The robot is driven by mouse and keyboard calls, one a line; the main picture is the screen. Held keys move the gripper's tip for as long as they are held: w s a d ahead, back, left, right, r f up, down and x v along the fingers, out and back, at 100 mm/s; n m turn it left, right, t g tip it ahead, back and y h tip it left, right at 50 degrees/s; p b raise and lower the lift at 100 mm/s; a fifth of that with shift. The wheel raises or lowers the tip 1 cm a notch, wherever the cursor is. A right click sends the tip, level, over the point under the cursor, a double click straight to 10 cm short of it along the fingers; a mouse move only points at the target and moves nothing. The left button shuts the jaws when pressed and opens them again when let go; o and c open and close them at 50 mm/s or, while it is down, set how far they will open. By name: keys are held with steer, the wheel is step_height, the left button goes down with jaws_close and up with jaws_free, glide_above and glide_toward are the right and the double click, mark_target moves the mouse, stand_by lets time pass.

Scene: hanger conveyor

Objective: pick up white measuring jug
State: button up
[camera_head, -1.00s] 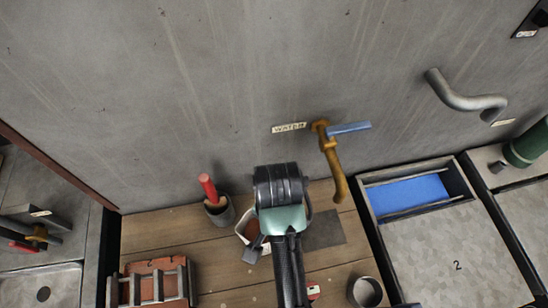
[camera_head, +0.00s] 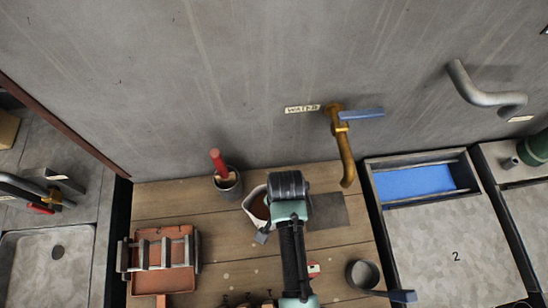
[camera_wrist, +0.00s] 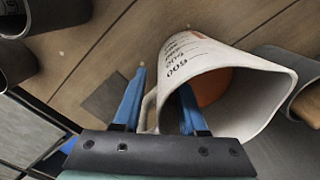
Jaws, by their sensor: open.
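The white measuring jug (camera_wrist: 222,62) fills the right of the wrist view, with printed markings on its wall and an orange-brown inside. Its handle (camera_wrist: 149,112) shows between the two blue fingers of my gripper (camera_wrist: 163,80). The gripper is open, with the right finger in front of the jug's mouth and the left finger outside the handle. I cannot tell whether either finger touches it. In the head view the jug (camera_head: 255,208) stands on the wooden bench, partly hidden by my wrist.
A grey cup with a red-handled tool (camera_head: 228,184) stands left of the jug. An orange tray with a rack (camera_head: 165,262) lies front left. A brass tap (camera_head: 342,140) hangs from the wall to the right. Bare bench (camera_head: 220,245) lies left of my arm.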

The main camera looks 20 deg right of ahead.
steer(key=shift+f, duration=1)
jaws_close()
steer(key=shift+w+d+r, duration=0.1)
stand_by(0.6)
